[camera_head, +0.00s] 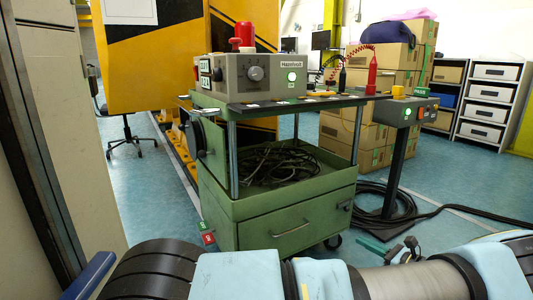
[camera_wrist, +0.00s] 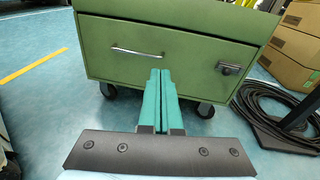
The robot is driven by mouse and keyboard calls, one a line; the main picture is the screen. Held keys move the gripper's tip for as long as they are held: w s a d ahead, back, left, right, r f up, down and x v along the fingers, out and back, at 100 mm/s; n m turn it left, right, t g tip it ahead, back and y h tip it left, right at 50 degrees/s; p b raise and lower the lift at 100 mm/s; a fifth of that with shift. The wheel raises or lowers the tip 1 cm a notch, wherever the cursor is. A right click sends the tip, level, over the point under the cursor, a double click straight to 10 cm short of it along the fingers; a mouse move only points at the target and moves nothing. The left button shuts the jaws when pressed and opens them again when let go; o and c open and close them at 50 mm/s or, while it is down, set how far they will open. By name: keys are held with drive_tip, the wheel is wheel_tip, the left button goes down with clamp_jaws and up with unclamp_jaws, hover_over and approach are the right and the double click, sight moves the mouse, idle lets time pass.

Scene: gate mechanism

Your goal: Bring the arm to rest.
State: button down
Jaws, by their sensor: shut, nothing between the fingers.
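My gripper (camera_wrist: 160,78) shows in the wrist view as two teal fingers lying side by side, shut with nothing between them. It points at the lower front of a green cart (camera_wrist: 105,35), apart from it as far as I can tell. In the head view my arm lies folded across the bottom, and a small teal part of the gripper (camera_head: 376,246) shows low in front of the black stand base. The green cart (camera_head: 285,215) stands upright in the middle of the head view, its drawer closed.
On the cart is a grey control box (camera_head: 240,77) with a dial and a lit green button. A post with a button box (camera_head: 408,110) stands right of the cart, black cable (camera_head: 460,208) coiled on the floor around it. Cardboard boxes (camera_head: 340,130) and shelves (camera_head: 490,95) stand behind.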

drive_tip(key=w+a+r+n+g+h, duration=0.15)
drive_tip(key=a+n+g, duration=0.4)
drive_tip(key=a, duration=0.55)
drive_tip(key=a+r+n+g, duration=0.3)
drive_tip(key=a+n+g, duration=0.25)
drive_tip(key=a, duration=0.45)
drive_tip(key=s+a+r+n+h, duration=0.9)
drive_tip(key=s+a+r+n, duration=0.6)
drive_tip(key=a+n, duration=0.1)
drive_tip(key=w+p+v, duration=0.3)
drive_tip(key=p+v, duration=1.5)
drive_tip(key=w+d+r+p+v, duration=0.1)
drive_tip(key=w+p+v, duration=0.3)
drive_tip(key=p+v, duration=1.3)
drive_tip(key=shift+r+g+p, duration=0.4)
drive_tip(key=shift+r+p, duration=0.3)
drive_tip(key=shift+p, duration=0.35)
drive_tip(key=shift+w+a, duration=0.1)
drive_tip(key=shift+a, duration=0.05)
